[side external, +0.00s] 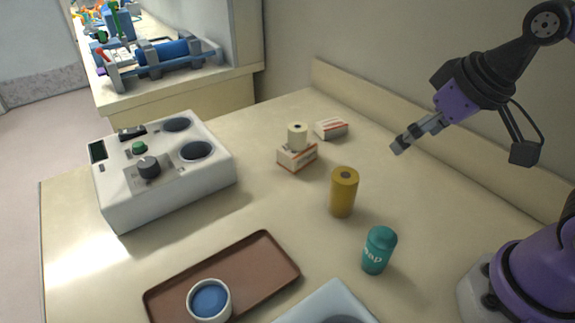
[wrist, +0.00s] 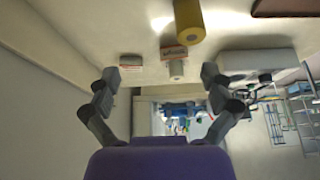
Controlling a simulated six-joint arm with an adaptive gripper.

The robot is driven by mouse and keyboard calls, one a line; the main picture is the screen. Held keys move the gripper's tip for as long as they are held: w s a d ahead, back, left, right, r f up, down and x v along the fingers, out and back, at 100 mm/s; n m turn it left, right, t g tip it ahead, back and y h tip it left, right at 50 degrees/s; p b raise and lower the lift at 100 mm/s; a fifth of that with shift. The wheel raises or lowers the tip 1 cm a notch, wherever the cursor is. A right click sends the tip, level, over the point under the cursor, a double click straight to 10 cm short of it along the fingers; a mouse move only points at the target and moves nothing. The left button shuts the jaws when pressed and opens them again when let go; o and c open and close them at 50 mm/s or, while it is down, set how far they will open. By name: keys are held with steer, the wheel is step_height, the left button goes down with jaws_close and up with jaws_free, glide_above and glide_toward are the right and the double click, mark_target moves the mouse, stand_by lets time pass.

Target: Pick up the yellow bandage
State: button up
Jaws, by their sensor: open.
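The yellow bandage (side external: 343,193) is an upright mustard-yellow roll with a dark core, standing on the beige table. In the wrist view the yellow bandage (wrist: 188,22) is at the top, beyond and between the fingers. My gripper (side external: 403,144) is in the air above the table, to the right of and higher than the bandage in the side view. In the wrist view my gripper (wrist: 160,76) has its two fingers spread apart with nothing between them. It is apart from the bandage.
A teal soap bottle (side external: 378,250) stands in front of the bandage. Behind it, a cream roll (side external: 297,136) sits on a small box (side external: 297,157), beside another box (side external: 331,129). A white device (side external: 165,170) is left; a brown tray (side external: 245,270) with a blue-filled cup (side external: 210,299) is in front.

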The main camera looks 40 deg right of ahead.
steer(key=g, duration=0.1)
glide_toward(346, 174)
step_height(346, 174, down, 3)
steer(key=shift+m, duration=0.3)
steer(key=x, duration=0.2)
steer(key=w+x, duration=0.1)
steer(key=x, duration=0.1)
steer(key=shift+w+f, duration=0.15)
steer(key=shift+f, duration=0.05)
steer(key=x, duration=0.6)
steer(key=shift+s+a+f, duration=0.1)
steer(key=shift+s, duration=0.3)
steer(key=c, duration=1.3)
